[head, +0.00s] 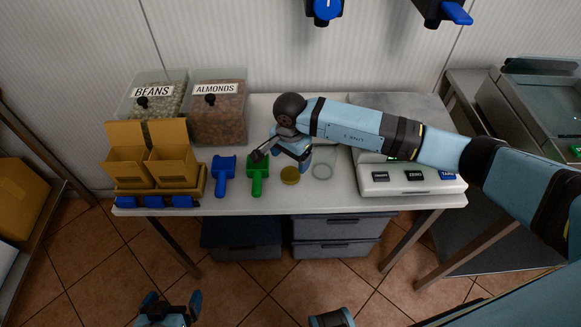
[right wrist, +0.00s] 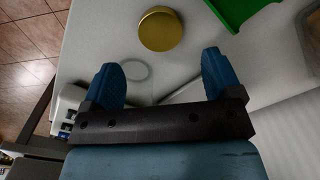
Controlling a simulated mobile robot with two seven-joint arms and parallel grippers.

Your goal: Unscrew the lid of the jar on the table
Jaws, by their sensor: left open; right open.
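A round gold lid (head: 290,175) lies flat on the table, apart from a clear glass jar (head: 322,171) just to its right. The lid also shows at the top of the right wrist view (right wrist: 160,28). The jar shows there as a faint clear ring (right wrist: 133,70), with no lid visible on it. My right gripper (head: 300,160) is above the table, behind and near the lid and jar. Its blue fingers (right wrist: 160,64) are spread apart with nothing held between them. My left gripper (head: 168,309) is open and empty at the bottom of the head view, in front of the table.
A green scoop (head: 257,176) and a blue scoop (head: 223,176) lie left of the lid. Cardboard boxes (head: 173,165) and bins of beans (head: 155,96) and almonds (head: 219,118) stand further left. A white scale (head: 410,184) stands right of the jar.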

